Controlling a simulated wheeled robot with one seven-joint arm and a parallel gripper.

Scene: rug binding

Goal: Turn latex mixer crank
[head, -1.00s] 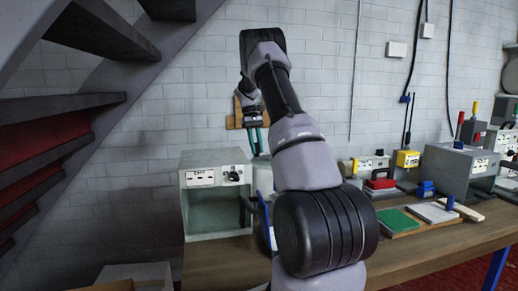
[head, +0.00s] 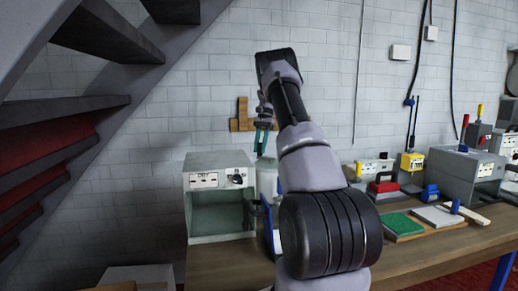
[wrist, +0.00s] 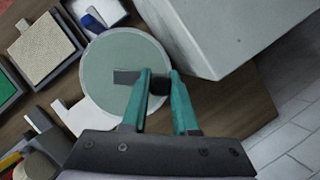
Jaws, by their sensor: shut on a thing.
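The latex mixer shows in the head view as a pale cylinder (head: 267,181), partly hidden behind my arm. In the wrist view I look down on its round pale green top (wrist: 105,68). A flat grey crank bar (wrist: 126,77) lies across that top and ends in a dark knob (wrist: 159,83). My gripper (wrist: 159,78) has its teal fingers on either side of the knob, shut on it. In the head view my gripper (head: 262,148) points down over the cylinder. The crank itself cannot be made out there.
A grey-green open-fronted cabinet (head: 219,158) stands just left of the mixer. Right on the wooden bench (head: 430,247) are a green pad (head: 403,224), a white board (head: 437,215) and a grey machine (head: 462,172). Stairs (head: 65,110) rise at the left.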

